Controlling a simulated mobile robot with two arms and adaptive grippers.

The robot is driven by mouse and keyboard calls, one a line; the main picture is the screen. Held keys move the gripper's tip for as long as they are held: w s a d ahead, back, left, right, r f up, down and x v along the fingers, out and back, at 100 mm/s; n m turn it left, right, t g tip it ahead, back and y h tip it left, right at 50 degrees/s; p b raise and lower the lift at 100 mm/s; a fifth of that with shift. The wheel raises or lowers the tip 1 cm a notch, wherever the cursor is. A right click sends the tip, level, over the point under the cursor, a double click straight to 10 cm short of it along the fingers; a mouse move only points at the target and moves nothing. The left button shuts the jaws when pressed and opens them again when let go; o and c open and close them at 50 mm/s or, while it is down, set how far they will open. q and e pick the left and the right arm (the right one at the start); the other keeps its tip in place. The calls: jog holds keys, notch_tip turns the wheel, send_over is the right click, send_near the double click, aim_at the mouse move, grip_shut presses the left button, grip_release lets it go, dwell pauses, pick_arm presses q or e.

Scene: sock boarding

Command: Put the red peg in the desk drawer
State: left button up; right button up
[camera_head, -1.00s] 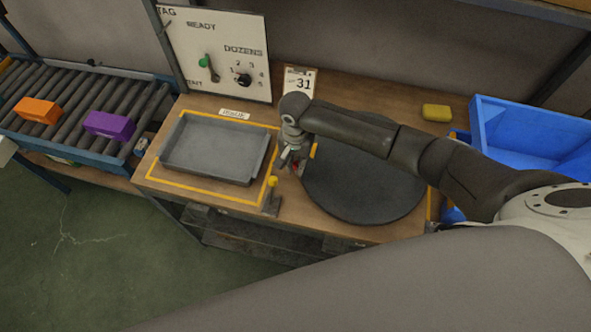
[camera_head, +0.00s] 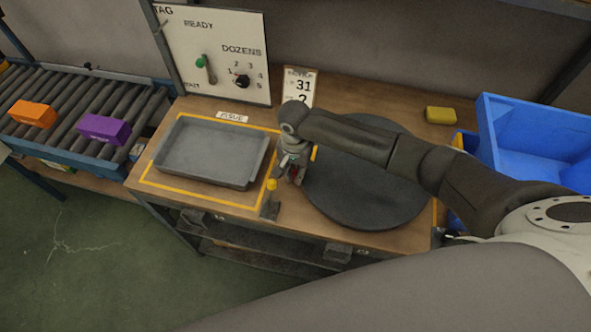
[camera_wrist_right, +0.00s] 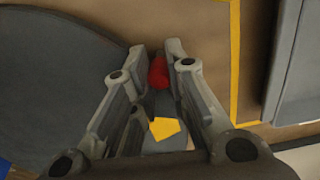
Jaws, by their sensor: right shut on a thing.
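The red peg (camera_wrist_right: 158,73) is between the fingertips of my right gripper (camera_wrist_right: 160,58) in the right wrist view. In the head view my right gripper (camera_head: 291,172) is over the desk, between the grey tray and the round dark disc, shut on the peg. I cannot tell whether the peg touches the desk (camera_head: 345,88). No open drawer shows clearly; the space below the desk front is dark and partly hidden by my arm. My left gripper is not in view.
The grey tray (camera_head: 196,181) sits inside a yellow outline. A yellow-topped stand (camera_head: 270,197) is near the front edge. The dark disc (camera_head: 365,205) lies right of the gripper. A blue bin (camera_head: 540,142) and yellow block (camera_head: 441,115) are at right; a roller conveyor (camera_head: 65,130) is at left.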

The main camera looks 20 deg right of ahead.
jog(key=shift+s+f, duration=0.4)
jog(key=shift+f, duration=0.1)
jog(key=o, duration=0.7)
jog(key=shift+f, duration=0.15)
jog(key=shift+o, duration=0.3)
jog(key=shift+f, duration=0.1)
jog(key=shift+w, duration=0.15)
